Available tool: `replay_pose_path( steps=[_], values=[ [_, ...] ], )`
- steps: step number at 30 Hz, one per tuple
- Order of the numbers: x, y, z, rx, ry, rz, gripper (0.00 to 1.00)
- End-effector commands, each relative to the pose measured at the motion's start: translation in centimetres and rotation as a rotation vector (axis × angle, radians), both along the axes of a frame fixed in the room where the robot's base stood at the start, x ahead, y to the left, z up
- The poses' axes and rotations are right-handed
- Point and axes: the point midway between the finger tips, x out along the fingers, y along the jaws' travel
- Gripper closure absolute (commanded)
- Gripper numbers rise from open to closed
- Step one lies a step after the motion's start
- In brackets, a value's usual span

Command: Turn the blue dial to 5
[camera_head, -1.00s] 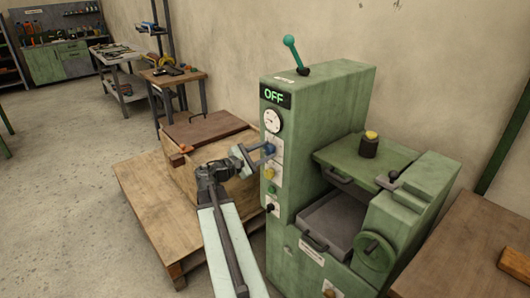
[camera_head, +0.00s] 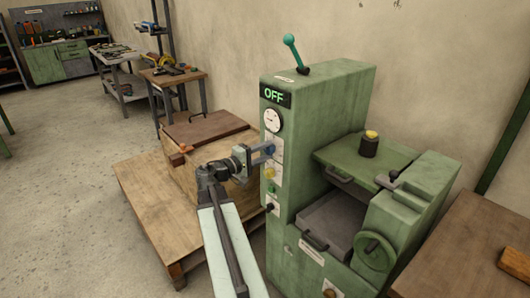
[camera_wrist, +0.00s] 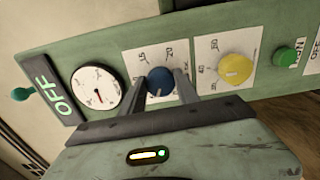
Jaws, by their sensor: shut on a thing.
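The blue dial (camera_wrist: 160,82) sits on a white scale plate on the green machine's panel (camera_head: 318,140). In the wrist view, numbers 15 and 20 show on its plate; the lower part of the scale is hidden by my gripper. My gripper (camera_wrist: 164,86) has one finger on each side of the dial and is shut on it. In the head view, the gripper (camera_head: 268,149) reaches the panel from the left, with the dial (camera_head: 270,149) between its fingertips. I cannot read exactly which number the dial points to.
A round gauge (camera_wrist: 96,89) and a lit OFF display (camera_wrist: 51,99) lie left of the dial in the wrist view. A yellow dial (camera_wrist: 235,69) and a green button (camera_wrist: 285,57) lie to its right. A wooden crate (camera_head: 182,172) stands on a pallet beside the machine.

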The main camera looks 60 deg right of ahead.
Motion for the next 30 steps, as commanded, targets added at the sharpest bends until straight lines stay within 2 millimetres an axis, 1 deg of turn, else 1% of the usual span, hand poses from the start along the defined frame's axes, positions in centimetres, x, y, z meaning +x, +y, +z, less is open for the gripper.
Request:
replay_pose_path(
  steps=[9,23,24,26,27,30],
  values=[
    [-0.01,0.02,-0.09,-0.028,-0.091,0.000,1.00],
    [-0.02,0.02,-0.11,-0.032,-0.103,0.000,1.00],
    [-0.02,0.03,-0.11,-0.032,-0.103,0.000,0.60],
    [-0.02,0.02,-0.11,-0.032,-0.103,0.000,0.43],
    [-0.02,0.02,-0.10,-0.032,-0.103,0.000,0.41],
    [-0.02,0.02,-0.09,-0.032,-0.102,0.000,0.41]
  ],
)
